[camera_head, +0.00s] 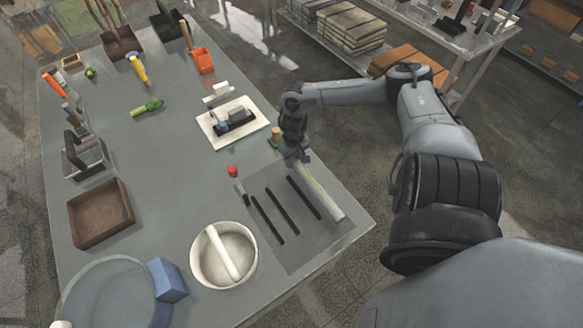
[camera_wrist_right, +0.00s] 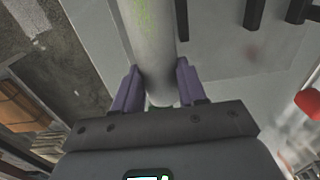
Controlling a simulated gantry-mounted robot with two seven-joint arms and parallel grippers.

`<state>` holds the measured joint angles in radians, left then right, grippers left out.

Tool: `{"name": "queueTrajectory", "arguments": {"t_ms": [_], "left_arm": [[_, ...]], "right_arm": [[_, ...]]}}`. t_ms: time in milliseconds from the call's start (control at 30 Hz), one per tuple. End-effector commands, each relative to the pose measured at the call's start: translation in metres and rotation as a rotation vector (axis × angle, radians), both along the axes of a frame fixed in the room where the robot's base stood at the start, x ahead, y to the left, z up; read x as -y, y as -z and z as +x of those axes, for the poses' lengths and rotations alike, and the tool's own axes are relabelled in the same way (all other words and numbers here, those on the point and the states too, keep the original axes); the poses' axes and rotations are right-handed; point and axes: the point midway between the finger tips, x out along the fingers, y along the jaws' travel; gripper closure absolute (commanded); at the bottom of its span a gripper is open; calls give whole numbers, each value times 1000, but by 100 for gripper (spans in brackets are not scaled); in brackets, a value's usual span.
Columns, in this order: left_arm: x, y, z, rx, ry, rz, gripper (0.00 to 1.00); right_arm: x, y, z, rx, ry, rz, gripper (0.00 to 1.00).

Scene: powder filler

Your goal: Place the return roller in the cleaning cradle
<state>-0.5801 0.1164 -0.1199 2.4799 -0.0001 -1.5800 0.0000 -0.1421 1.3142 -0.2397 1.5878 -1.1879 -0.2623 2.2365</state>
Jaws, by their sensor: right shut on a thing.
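A long pale roller (camera_head: 321,192) with a green smear lies along the right edge of the grey mat in the head view. My right gripper (camera_head: 298,158) is shut on its far end. In the right wrist view the purple fingers (camera_wrist_right: 156,88) close on both sides of the roller (camera_wrist_right: 152,42). Several parallel black bars (camera_head: 268,220) lie on the mat just left of the roller; I cannot tell whether they belong to the cleaning cradle. Whether the roller touches the mat is unclear. My left gripper is not in view.
A white bowl (camera_head: 196,268) with a pale rod across it stands left of the mat (camera_head: 290,262). A red knob (camera_head: 232,170) and a white tray (camera_head: 212,132) stand farther back. A brown tray (camera_head: 73,228) is at left. The table's middle is clear.

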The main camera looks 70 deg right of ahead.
Motion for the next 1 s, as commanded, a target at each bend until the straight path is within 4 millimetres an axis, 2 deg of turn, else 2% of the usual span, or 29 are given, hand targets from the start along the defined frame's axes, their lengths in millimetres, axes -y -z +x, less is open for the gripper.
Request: {"name": "queueTrajectory", "arguments": {"t_ms": [333,667,1000], "left_arm": [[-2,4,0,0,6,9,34],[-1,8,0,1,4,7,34],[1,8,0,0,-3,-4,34]], "right_arm": [[-1,7,8,-2,-3,3,100],[-1,42,8,-1,-1,3,100],[-1,45,8,-1,-3,2,100]]}}
